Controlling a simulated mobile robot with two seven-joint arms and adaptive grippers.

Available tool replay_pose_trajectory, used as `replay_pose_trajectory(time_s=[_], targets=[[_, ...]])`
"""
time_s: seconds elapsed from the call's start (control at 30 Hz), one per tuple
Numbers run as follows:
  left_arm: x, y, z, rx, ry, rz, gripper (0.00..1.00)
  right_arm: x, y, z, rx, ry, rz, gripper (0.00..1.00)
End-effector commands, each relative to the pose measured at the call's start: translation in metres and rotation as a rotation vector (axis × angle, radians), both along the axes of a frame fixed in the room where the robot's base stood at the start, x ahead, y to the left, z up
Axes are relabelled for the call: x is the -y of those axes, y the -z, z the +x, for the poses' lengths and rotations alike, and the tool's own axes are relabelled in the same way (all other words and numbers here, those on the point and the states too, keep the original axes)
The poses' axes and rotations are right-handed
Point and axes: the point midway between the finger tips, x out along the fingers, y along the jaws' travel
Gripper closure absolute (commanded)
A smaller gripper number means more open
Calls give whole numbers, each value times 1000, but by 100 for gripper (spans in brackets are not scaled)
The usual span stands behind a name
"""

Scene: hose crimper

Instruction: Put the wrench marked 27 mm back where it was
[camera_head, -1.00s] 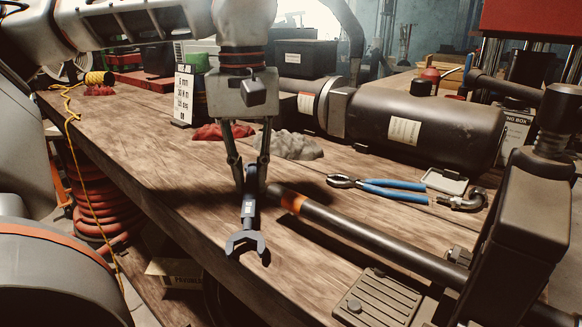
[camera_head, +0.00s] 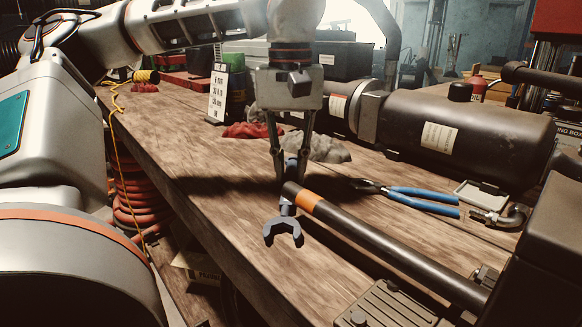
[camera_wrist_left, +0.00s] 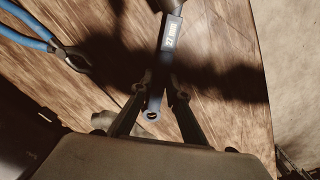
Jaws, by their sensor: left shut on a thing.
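My left gripper (camera_head: 291,178) points down over the bench and is shut on the dark 27 mm wrench (camera_head: 283,232). The wrench's open jaw hangs toward the bench's front edge. In the left wrist view the gripper (camera_wrist_left: 160,93) has a finger on each side of the wrench (camera_wrist_left: 171,38), whose white label reads "27 mm". My right gripper is not in view.
Blue-handled pliers (camera_head: 405,194) and a small tray (camera_head: 480,194) lie to the right. A dark cylinder (camera_head: 470,130), red cloth (camera_head: 253,130) and grey cloth (camera_head: 328,150) lie behind. A size sign (camera_head: 219,92) stands at the back left.

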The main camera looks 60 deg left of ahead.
Motion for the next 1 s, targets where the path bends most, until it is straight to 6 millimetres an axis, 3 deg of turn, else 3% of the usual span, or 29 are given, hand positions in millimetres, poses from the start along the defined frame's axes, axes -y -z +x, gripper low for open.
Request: replay_pose_trajectory(time_s=[0.07, 0.1, 0.17, 0.6, 0.77, 1.0], targets=[[0, 1, 0, 2, 0, 1, 100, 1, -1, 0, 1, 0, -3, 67], [0, 2, 0, 1, 0, 1, 82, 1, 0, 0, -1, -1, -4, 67], [0, 2, 0, 1, -1, 1, 68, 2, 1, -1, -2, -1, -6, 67], [0, -3, 0, 1, 0, 0, 68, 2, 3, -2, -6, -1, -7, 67], [0, -34, -2, 14, -2, 4, 68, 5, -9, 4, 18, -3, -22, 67], [0, -86, -3, 14, -3, 4, 68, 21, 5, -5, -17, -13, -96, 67]])
